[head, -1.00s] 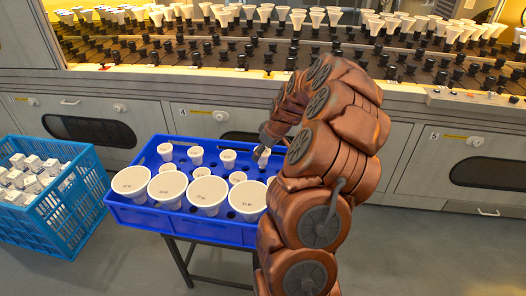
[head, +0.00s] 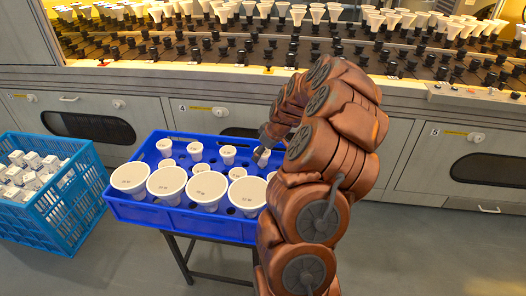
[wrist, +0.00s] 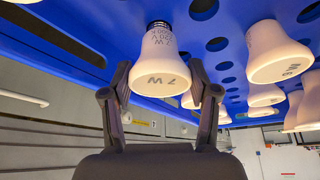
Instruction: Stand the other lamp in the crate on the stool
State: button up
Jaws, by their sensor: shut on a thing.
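The blue crate (head: 180,222) stands on the dark stool (head: 190,262). My gripper (head: 260,152) is at the crate's back right corner, shut on a small white lamp (head: 264,160). In the wrist view the fingers (wrist: 160,95) sit on both sides of this lamp (wrist: 163,62), marked 7 W. Its dark base end points at the blue crate floor, close to a row of holes. I cannot tell whether the base is in a hole. Several other white lamps stand in the crate, with large ones (head: 207,186) in front and smaller ones (head: 196,148) behind.
A lighter blue crate (head: 80,205) with several boxed items stands on the floor at left. Behind the stool runs a grey cabinet front (head: 400,150), topped by a lit rack (head: 300,45) with many sockets and white lamps. Floor at right is clear.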

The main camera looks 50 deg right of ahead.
jog(key=shift+f, duration=0.65)
jog(key=o, duration=1.2)
jog(key=shift+o, duration=0.2)
jog(key=shift+r, duration=0.1)
jog(key=v, duration=1.2)
